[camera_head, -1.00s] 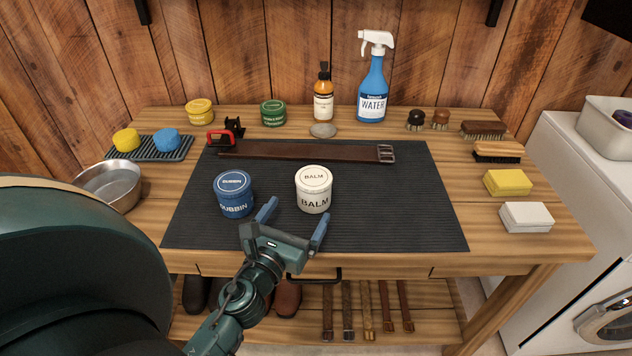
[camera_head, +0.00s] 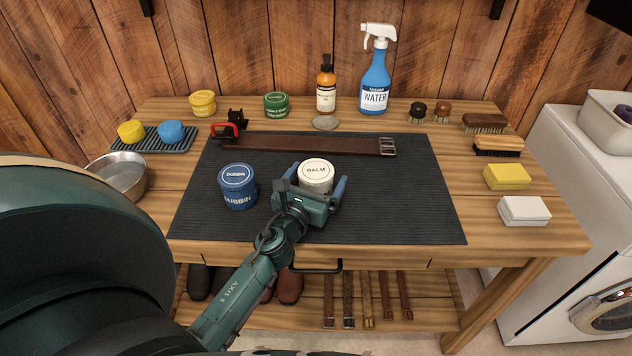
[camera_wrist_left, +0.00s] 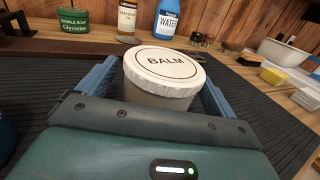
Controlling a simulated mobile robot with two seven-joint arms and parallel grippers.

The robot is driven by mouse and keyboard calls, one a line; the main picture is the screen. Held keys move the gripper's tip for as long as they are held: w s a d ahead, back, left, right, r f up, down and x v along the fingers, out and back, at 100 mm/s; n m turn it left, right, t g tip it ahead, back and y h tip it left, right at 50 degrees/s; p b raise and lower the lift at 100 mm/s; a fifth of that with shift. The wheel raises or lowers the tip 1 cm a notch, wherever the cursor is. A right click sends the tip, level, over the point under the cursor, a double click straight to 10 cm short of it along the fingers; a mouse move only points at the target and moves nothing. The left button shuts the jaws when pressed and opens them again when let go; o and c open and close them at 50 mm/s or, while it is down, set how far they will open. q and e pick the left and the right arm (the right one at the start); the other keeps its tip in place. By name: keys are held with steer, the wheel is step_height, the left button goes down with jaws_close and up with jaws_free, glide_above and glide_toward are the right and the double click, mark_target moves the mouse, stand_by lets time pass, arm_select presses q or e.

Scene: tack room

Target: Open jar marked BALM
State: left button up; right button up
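The BALM jar (camera_head: 315,170) stands upright on the dark mat (camera_head: 400,215), with its white lid on. Its lid, with the word BALM, also shows in the left wrist view (camera_wrist_left: 165,68). My left gripper (camera_head: 318,178) is open around the jar, with one blue finger on each side. The wrist view shows narrow gaps beside the jar; I cannot tell whether a finger touches it. The gripper body hides the jar's lower front. My right gripper is not in view.
A blue DUBBIN jar (camera_head: 237,187) stands close to the left of my gripper. A brown leather strap (camera_head: 310,146) lies behind the jar. A spray bottle (camera_head: 375,80) and an amber bottle (camera_head: 326,90) stand at the back. The mat's right side is clear.

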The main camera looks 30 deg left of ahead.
mark_target(316, 169)
arm_select(q)
steer(key=shift+r, duration=0.1)
steer(key=c, duration=1.2)
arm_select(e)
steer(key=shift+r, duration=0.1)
arm_select(q)
steer(key=shift+r, duration=0.1)
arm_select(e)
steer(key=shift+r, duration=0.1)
